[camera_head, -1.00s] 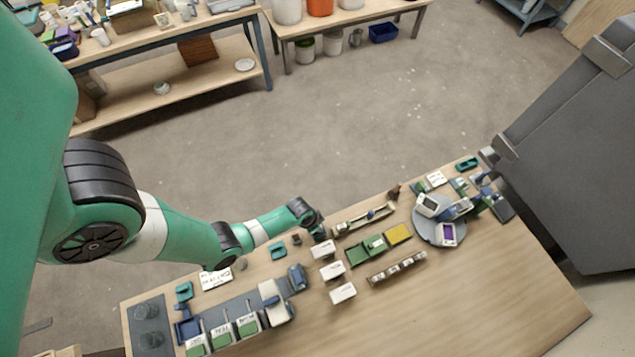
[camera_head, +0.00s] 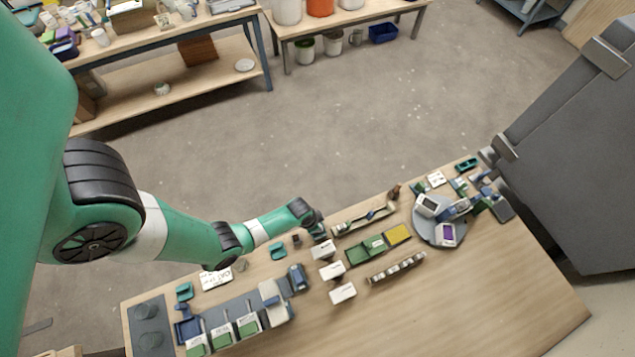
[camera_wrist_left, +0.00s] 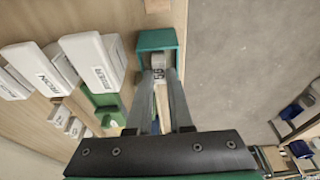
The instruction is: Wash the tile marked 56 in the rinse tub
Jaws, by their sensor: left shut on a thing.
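My left gripper (camera_head: 318,232) is low over the back edge of the workbench, beside a row of white blocks. In the left wrist view its two long fingers (camera_wrist_left: 158,85) are shut on a small grey tile (camera_wrist_left: 158,74) marked 56. The tile's far end overlaps an open teal holder (camera_wrist_left: 157,40); I cannot tell whether it is inside or in front of it. The tile is too small to make out in the head view. I cannot tell which thing is the rinse tub. My right gripper is not in view.
White blocks with dark lettering, one reading IRON (camera_wrist_left: 38,70), stand close to the gripper's left in the wrist view. A green tray (camera_head: 366,250), a round grey stand (camera_head: 425,232) and a label rack (camera_head: 398,267) lie to the right. The bench's front right (camera_head: 500,290) is clear.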

